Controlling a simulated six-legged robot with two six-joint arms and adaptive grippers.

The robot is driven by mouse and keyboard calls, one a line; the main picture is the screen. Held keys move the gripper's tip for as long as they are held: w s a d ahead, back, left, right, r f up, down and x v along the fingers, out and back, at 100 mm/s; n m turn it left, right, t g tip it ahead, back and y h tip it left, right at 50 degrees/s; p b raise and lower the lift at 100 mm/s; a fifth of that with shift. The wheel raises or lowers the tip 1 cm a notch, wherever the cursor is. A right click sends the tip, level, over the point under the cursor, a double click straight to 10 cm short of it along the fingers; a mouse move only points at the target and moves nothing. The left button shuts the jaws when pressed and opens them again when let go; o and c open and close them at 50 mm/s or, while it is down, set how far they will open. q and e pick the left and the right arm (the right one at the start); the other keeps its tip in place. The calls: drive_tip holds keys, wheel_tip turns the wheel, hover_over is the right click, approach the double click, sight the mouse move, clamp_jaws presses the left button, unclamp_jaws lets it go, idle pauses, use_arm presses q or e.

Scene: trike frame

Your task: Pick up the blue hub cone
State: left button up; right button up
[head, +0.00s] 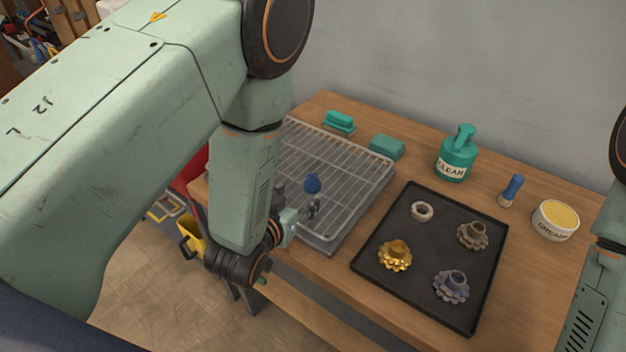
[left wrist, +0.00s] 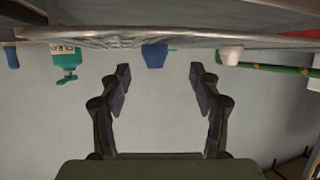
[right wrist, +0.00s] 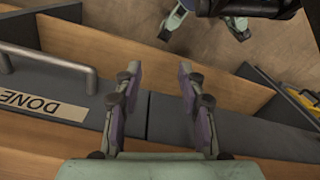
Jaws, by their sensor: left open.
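The blue hub cone (head: 312,184) stands on the wire rack over a metal tray (head: 372,205) at the left part of the bench. My left gripper (head: 298,207) is low beside it, on the near side, open and empty. In the left wrist view, which is upside down, the blue cone (left wrist: 155,55) shows ahead between the two spread fingers (left wrist: 159,70), slightly left of centre and apart from them. My right gripper (right wrist: 160,78) is open and empty in the right wrist view, above a grey drawer area; its fingers do not show in the head view.
A black tray (head: 430,235) holds a ring and several toothed hubs. A DONE label (right wrist: 52,106) is on a grey surface with a handle.

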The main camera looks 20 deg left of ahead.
sight(310, 187)
use_arm(q)
drive_tip(key=shift+w+d+f, duration=0.1)
drive_tip(key=shift+w+d, duration=0.1)
drive_tip(key=shift+w, duration=0.2)
drive_tip(key=x, duration=0.4)
drive_tip(key=shift+w+d+f, duration=0.2)
drive_tip(key=shift+w+d, duration=0.05)
drive_tip(key=shift+w, duration=0.05)
drive_tip(key=shift+w+a, duration=0.1)
drive_tip(key=shift+s+r, duration=0.15)
drive_tip(key=shift+s, duration=0.25)
drive_tip(key=shift+c, duration=0.6)
drive_tip(key=shift+w, duration=0.2)
drive_tip(key=shift+c, duration=1.4)
drive_tip(key=shift+w, duration=0.15)
drive_tip(key=c, duration=0.3)
drive_tip(key=shift+s, duration=0.25)
drive_tip(key=c, duration=0.4)
drive_tip(key=shift+c, duration=1)
drive_tip(key=shift+w, duration=0.2)
